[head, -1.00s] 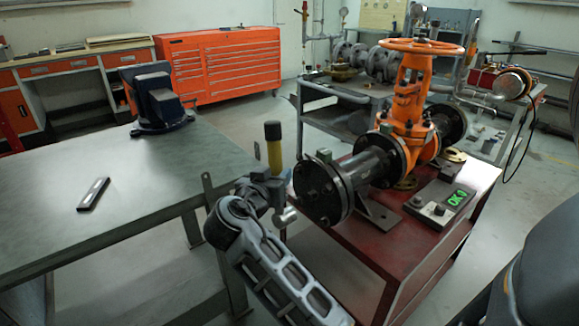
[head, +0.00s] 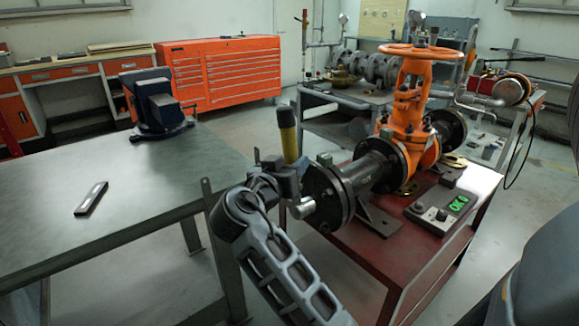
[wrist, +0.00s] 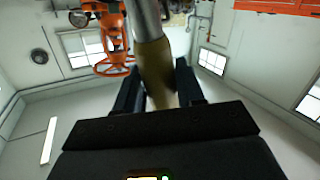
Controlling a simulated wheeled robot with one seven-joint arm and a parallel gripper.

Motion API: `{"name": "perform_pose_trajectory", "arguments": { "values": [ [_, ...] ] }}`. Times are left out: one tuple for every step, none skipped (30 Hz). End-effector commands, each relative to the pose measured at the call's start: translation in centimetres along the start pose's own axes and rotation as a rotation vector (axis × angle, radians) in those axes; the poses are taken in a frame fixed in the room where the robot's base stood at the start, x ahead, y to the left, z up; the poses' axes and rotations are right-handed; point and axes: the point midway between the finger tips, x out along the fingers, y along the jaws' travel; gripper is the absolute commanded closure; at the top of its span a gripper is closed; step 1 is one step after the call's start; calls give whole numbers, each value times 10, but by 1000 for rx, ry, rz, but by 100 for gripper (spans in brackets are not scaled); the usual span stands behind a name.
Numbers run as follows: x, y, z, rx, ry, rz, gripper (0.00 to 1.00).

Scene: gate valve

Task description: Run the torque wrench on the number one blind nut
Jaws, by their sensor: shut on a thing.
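My gripper (head: 286,172) is shut on the torque wrench (head: 288,133), which has a yellow grip and a black end. In the head view the wrench stands nearly upright with its top tilted left. In the wrist view the wrench (wrist: 154,70) runs between the two fingers, its grip blurred. The black blind flange (head: 322,195) on the left end of the pipe is just right of my gripper. A greenish nut (head: 325,159) shows at the top of its rim. My gripper and wrist cover part of the flange face; I cannot tell whether the wrench touches any nut.
The orange gate valve (head: 409,110) stands on the red cart (head: 360,248), beside a control box (head: 440,207) with a green display reading like "OK 0". The grey bench (head: 60,240) at left carries a vise (head: 157,103) and a small flat device (head: 91,198).

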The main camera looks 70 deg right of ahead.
Motion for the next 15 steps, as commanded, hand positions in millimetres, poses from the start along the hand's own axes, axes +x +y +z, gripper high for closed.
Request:
{"name": "perform_pose_trajectory", "arguments": {
  "values": [
    [2,2,-2,3,3,1,100],
    [4,2,-2,3,4,1,100],
    [6,4,-2,3,4,1,100],
    [7,4,-2,3,4,1,100],
    [9,5,-2,3,4,1,100],
    [11,6,-2,3,4,1,100],
    [12,7,-2,3,4,1,100],
    [14,8,-2,3,3,1,100],
    [16,9,-2,3,3,1,100],
    [17,9,-2,3,3,1,100],
    [19,10,-2,2,4,1,100],
    [21,11,-2,2,4,1,100],
    [22,12,-2,2,4,1,100],
    [24,13,-2,2,4,1,100],
    [26,14,-2,2,4,2,100]
  ]
}}
